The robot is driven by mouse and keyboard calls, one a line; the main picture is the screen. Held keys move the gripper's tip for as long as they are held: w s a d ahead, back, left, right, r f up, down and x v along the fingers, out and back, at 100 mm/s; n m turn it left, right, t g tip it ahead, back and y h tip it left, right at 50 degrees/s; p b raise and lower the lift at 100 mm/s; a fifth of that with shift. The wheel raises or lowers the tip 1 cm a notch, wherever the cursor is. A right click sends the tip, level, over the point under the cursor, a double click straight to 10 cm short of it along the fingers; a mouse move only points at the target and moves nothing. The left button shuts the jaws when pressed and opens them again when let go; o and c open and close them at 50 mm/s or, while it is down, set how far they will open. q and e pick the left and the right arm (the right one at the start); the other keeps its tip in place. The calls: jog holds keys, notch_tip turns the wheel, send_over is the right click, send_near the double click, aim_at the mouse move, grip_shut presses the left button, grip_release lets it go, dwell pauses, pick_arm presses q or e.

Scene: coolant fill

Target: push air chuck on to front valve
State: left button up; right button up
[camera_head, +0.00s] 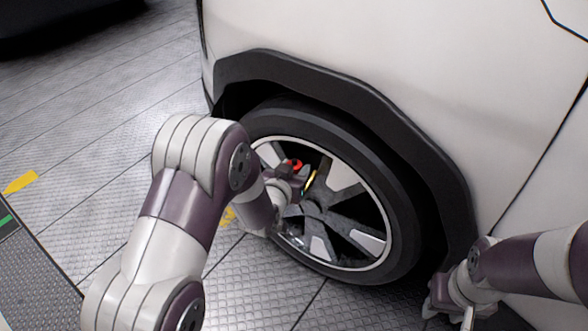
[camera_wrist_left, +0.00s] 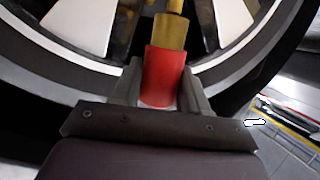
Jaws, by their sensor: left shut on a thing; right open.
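My left gripper (camera_head: 294,183) is in front of the front wheel's spokes. In the left wrist view its two fingers (camera_wrist_left: 162,88) are shut on the red sleeve of the air chuck (camera_wrist_left: 165,72). The chuck's brass end (camera_wrist_left: 170,31) points away from the fingers, toward the wheel. In the head view a red bit of the chuck (camera_head: 296,164) shows by the gripper. The front valve cannot be made out, and whether the chuck touches it cannot be told. My right gripper (camera_head: 452,308) is open, low at the right, beside the tyre.
The front wheel (camera_head: 395,215) has a dark tyre and a silver-and-black rim under the black arch (camera_head: 345,90) of a white car (camera_head: 400,45). The metal plate floor (camera_head: 110,120) is clear at the left. A yellow mark (camera_head: 20,182) lies on the floor.

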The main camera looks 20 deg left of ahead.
pick_arm(q)
jog(key=shift+f+b, duration=0.8)
jog(key=shift+f, duration=0.25)
jog(key=o, duration=1.2)
jog(key=p+v, duration=0.5)
jog(key=v, duration=0.7)
jog(key=shift+s+r, duration=0.15)
jog(key=shift+s, duration=0.15)
